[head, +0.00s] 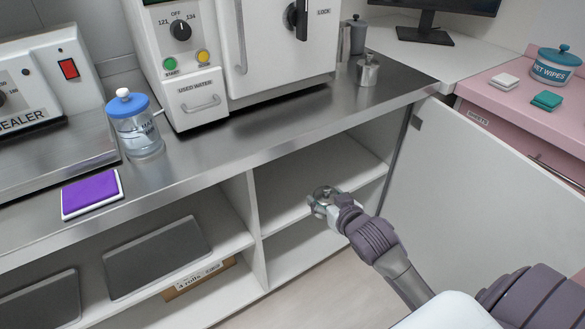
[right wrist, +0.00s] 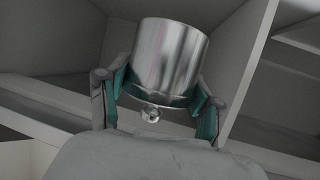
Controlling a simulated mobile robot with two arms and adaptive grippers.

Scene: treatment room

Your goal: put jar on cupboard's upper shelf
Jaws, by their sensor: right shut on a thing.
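My right gripper (head: 322,200) is shut on a small shiny metal jar (right wrist: 172,58); the jar also shows in the head view (head: 326,193), partly covered by the fingers. In the right wrist view the fingers grip the jar's sides near its lid, and the lid's round knob (right wrist: 150,114) points toward the palm. The gripper and jar are at the front opening of the open cupboard, by the front edge of its upper shelf (head: 283,188). Whether the jar touches the shelf I cannot tell. The visible part of that shelf is empty. My left gripper is not in view.
The cupboard door (head: 480,165) stands open at the right. A vertical divider (head: 245,215) bounds the compartment on the left. Another metal jar (head: 367,73) stands on the steel counter above, near the sterilizer (head: 280,35). Grey trays (head: 157,257) lie in the left compartment.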

